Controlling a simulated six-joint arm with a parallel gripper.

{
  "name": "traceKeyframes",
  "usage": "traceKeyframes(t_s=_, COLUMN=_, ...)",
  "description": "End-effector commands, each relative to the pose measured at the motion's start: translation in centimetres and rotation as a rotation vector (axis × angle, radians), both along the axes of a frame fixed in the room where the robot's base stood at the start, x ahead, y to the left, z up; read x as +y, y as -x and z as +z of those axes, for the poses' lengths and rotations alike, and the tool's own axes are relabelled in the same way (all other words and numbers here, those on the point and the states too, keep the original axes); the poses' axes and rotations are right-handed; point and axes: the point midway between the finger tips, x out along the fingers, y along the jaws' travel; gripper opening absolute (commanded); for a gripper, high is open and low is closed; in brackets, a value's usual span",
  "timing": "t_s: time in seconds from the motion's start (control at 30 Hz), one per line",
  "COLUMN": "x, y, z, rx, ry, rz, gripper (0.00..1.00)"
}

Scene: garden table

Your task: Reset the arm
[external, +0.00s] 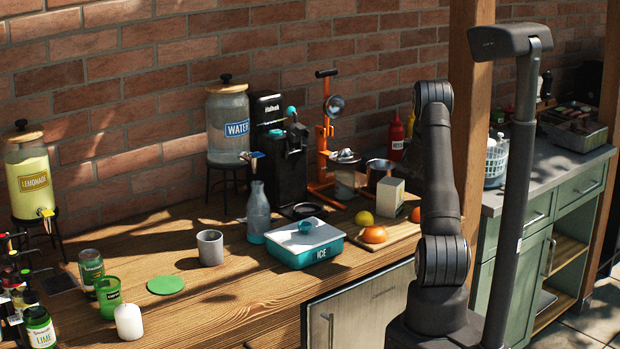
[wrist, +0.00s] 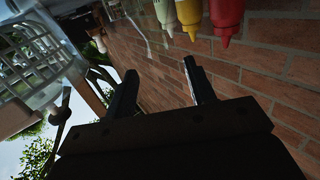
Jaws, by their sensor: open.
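My arm (external: 440,190) stands upright at the right end of the wooden table (external: 215,300) in the external view, folded at its top joint. My gripper is hidden behind the arm there. In the wrist view my gripper (wrist: 160,90) shows as two dark fingers spread apart, with nothing between them. The fingers point toward the brick wall (wrist: 260,85), and the picture is tilted. Squeeze bottles, a red one (wrist: 227,18) and a yellow one (wrist: 188,15), appear upside down at the top of that view, apart from the fingers.
A wooden post (external: 470,100) and a dark camera pole (external: 520,150) stand close to my arm. A cutting board with oranges (external: 374,234), a teal ice box (external: 303,250), a grey cup (external: 210,247) and a blue bottle (external: 258,212) are on the table. The front middle is clear.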

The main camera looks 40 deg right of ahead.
Motion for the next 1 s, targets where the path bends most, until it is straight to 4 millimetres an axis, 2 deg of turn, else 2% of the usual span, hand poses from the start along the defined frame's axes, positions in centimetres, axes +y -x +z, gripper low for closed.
traceKeyframes(t_s=0.2, x=2.5, y=1.7, z=0.2, rx=0.001, ry=-0.001, rz=0.001, gripper=0.50)
traceKeyframes(t_s=1.0, x=-7.3, y=-4.8, z=-0.5, rx=-0.001, ry=-0.001, rz=0.000, gripper=0.50)
